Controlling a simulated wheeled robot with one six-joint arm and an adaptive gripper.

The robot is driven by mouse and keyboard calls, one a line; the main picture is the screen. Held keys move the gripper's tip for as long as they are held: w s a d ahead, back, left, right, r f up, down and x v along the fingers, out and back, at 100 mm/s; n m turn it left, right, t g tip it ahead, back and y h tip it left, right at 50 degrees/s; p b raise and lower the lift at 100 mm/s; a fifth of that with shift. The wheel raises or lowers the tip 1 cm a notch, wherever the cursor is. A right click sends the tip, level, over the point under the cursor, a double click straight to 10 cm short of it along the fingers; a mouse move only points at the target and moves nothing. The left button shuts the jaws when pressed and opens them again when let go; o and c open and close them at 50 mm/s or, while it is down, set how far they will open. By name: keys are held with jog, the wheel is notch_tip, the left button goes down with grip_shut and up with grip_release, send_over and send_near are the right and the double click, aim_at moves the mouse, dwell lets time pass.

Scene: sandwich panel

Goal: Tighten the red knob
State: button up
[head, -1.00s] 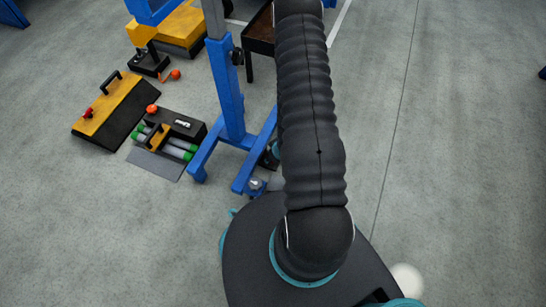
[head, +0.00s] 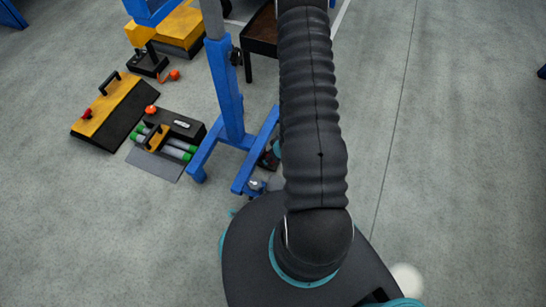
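A small red knob (head: 87,114) shows on the yellow and black sloped panel (head: 103,119) at the left of the head view. Two orange-red balls are nearby: one (head: 151,109) at a dark box and one (head: 175,74) beside a black base. The red knob is too small for me to tell how tight it is. My gripper is outside the head view. Only my black sleeved arm shows, rising up the middle of the picture and out of its top edge.
A blue stand (head: 228,95) with legs spread on the floor is just left of my arm. A dark box (head: 185,122) with green-ended cylinders (head: 175,152) lies beside the panel. A brown table (head: 258,38) stands behind. The grey floor at right is open.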

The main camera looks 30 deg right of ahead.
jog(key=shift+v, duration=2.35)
